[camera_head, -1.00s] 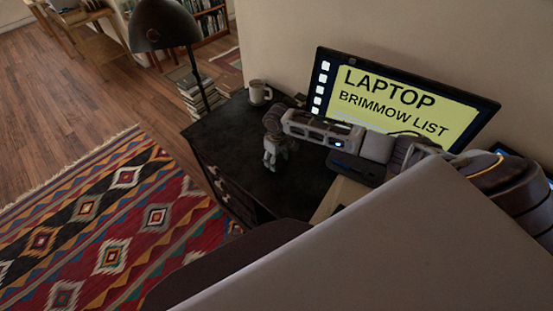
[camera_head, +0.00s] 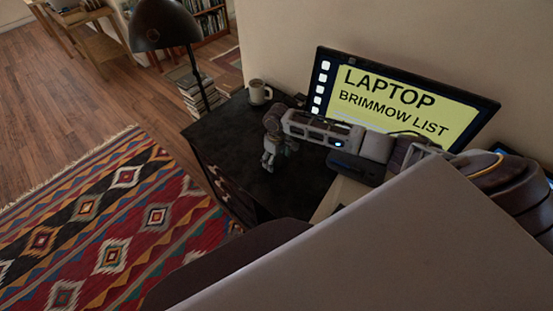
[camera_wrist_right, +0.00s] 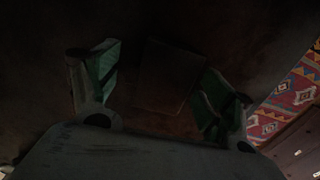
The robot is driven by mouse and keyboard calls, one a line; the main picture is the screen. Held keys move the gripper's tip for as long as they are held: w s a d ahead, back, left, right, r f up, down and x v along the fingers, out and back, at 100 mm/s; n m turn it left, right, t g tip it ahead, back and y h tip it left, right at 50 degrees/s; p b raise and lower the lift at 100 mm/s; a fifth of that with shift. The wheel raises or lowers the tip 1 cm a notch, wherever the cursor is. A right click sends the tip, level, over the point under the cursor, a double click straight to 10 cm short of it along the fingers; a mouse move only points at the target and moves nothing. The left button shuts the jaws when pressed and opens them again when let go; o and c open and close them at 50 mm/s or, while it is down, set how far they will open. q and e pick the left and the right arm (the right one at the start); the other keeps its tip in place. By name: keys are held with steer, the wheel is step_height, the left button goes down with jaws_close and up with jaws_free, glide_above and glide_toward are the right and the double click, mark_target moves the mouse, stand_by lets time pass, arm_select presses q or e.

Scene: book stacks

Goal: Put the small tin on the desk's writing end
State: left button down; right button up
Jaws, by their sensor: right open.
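My right gripper (camera_head: 268,166) points down, open, over the dark desk top (camera_head: 225,130) in the head view. In the right wrist view its two green-padded fingers (camera_wrist_right: 158,92) stand wide apart. A dim brownish square shape (camera_wrist_right: 163,78) shows between them against the dark surface. It is too dark to tell whether this is the small tin. I cannot make out the tin in the head view, where my arm and gripper cover part of the desk. My left gripper is not in view.
A mug (camera_head: 259,92) stands at the desk's back edge. A black lamp (camera_head: 165,28) rises near a book stack (camera_head: 197,92). A lit monitor (camera_head: 395,105) stands behind my right arm. The desk top left of the gripper is clear. A patterned rug (camera_head: 115,225) lies on the floor.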

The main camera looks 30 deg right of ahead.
mark_target(277, 159)
step_height(277, 159, up, 12)
stand_by(0.7)
stand_by(0.8)
